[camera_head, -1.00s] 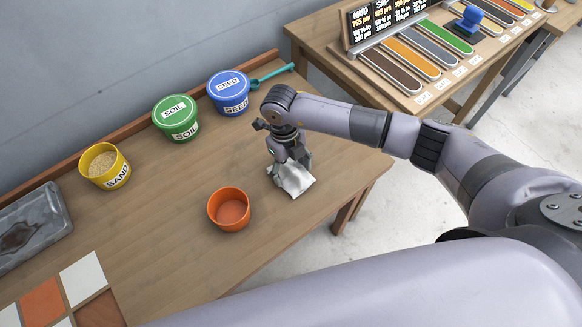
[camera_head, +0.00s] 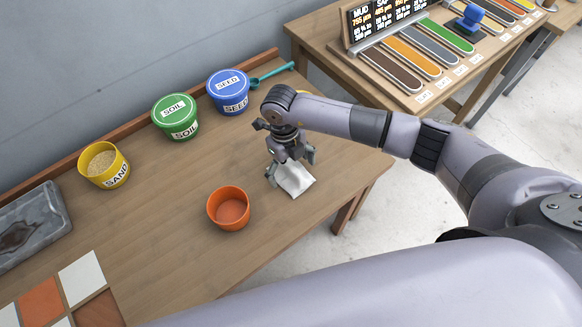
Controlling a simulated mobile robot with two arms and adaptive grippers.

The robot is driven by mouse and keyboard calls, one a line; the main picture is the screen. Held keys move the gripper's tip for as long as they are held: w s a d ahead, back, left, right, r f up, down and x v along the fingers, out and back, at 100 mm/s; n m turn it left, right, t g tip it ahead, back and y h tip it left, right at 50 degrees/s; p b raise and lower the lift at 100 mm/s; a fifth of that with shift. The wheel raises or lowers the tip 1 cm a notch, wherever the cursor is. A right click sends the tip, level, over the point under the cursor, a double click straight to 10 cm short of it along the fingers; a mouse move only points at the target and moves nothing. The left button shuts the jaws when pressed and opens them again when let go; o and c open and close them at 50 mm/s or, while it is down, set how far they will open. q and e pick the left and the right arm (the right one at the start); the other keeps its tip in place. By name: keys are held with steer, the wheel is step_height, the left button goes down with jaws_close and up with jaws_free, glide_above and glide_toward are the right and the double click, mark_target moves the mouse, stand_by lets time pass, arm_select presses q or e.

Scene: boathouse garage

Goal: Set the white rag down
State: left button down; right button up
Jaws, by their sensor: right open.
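The white rag (camera_head: 297,181) lies crumpled on the wooden table (camera_head: 175,225) near its right end, to the right of the orange pot. My right gripper (camera_head: 291,170) is directly over the rag, pointing down, with its fingers spread open on either side of the rag's far part. The gripper covers that part of the rag, and I cannot tell whether a finger still touches it. My left gripper is out of view.
An orange pot (camera_head: 229,209) stands left of the rag. A yellow sand tub (camera_head: 104,166), green soil tub (camera_head: 176,117), blue seed tub (camera_head: 229,92) and teal scoop (camera_head: 272,74) line the back. A grey tray (camera_head: 30,232) is at left. The table's middle is clear.

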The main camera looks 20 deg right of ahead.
step_height(320, 180, up, 12)
steer(key=w, duration=0.1)
steer(key=shift+w+a, duration=0.35)
stand_by(0.4)
jaws_close()
stand_by(1.0)
stand_by(0.8)
step_height(320, 180, up, 12)
steer(key=w+p, duration=0.1)
steer(key=p, duration=0.4)
steer(key=shift+w+a+p, duration=0.35)
steer(key=shift+p, duration=0.05)
stand_by(0.7)
steer(key=shift+f, duration=0.15)
